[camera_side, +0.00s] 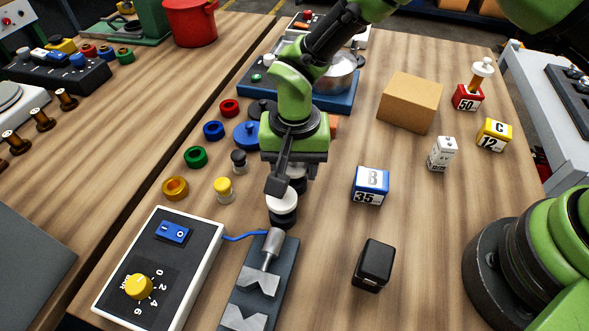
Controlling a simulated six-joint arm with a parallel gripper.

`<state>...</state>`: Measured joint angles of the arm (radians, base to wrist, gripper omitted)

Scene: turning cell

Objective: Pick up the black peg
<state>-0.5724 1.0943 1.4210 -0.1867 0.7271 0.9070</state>
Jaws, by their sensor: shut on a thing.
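My gripper (284,190) points down near the middle of the table and is shut on the black peg (284,220). The peg shows a black lower end below a broad white band, and the near finger hides part of its upper end. It is upright, just behind the far end of a dark grey fixture; I cannot tell whether its lower end touches the table. A smaller dark grey peg (239,161) and a yellow peg (224,190) stand to the left of my gripper.
The dark fixture (262,283) with metal V-blocks and a white control box (160,270) lie in front. Coloured rings (196,157) lie to the left. A blue block (370,186), a black block (374,265) and a cardboard box (410,102) stand to the right.

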